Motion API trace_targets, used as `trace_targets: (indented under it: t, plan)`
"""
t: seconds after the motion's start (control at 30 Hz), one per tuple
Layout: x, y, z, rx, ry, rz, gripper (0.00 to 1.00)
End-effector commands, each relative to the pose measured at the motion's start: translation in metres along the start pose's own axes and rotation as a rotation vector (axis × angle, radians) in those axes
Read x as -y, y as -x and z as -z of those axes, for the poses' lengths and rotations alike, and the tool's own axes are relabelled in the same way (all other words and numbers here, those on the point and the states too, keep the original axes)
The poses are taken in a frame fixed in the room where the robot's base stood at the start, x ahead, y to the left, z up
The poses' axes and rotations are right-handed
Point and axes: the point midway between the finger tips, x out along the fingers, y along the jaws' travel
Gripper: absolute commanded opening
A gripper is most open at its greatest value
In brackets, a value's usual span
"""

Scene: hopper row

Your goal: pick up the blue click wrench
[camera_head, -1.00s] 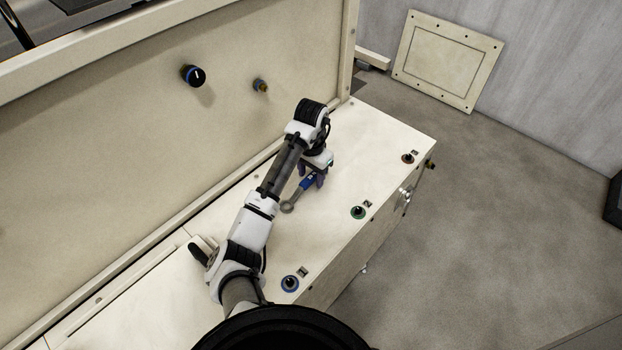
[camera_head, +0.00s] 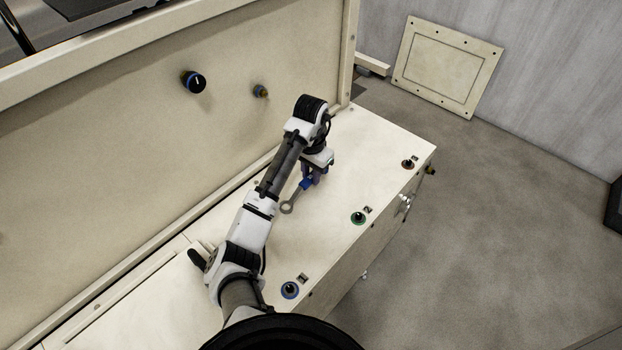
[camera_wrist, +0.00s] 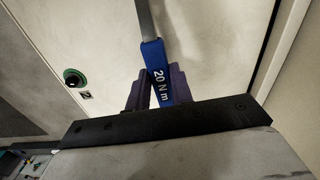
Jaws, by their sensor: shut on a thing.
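The blue click wrench (camera_wrist: 157,70) has a blue handle marked "20 N m" and a grey metal shaft that runs up out of the wrist view. In the head view its grey ring end (camera_head: 288,207) points toward the lower left, with part of the blue handle visible. My gripper (camera_wrist: 156,88) is shut on the blue handle, with a purple finger on each side. In the head view my gripper (camera_head: 312,178) is over the bench top, partly hidden by my wrist. I cannot tell whether the wrench touches the surface.
The pale bench top (camera_head: 345,150) has a blue-ringed knob (camera_head: 290,290), a green-ringed knob (camera_head: 358,217) and an orange-ringed knob (camera_head: 408,163) along its front edge. Open floor lies to the right.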

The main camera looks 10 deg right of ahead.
Motion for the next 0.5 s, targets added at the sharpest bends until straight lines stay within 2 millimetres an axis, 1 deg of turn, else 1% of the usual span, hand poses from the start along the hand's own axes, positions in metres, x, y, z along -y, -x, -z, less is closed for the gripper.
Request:
trace_targets:
  t: [0.03,0.3,0.5]
  plan:
    - [0.001,0.016,0.0,-0.003,-0.001,0.006,0.0]
    - [0.002,0.094,0.0,-0.001,-0.001,0.011,0.0]
    - [0.001,0.138,0.0,-0.001,0.0,0.007,0.0]
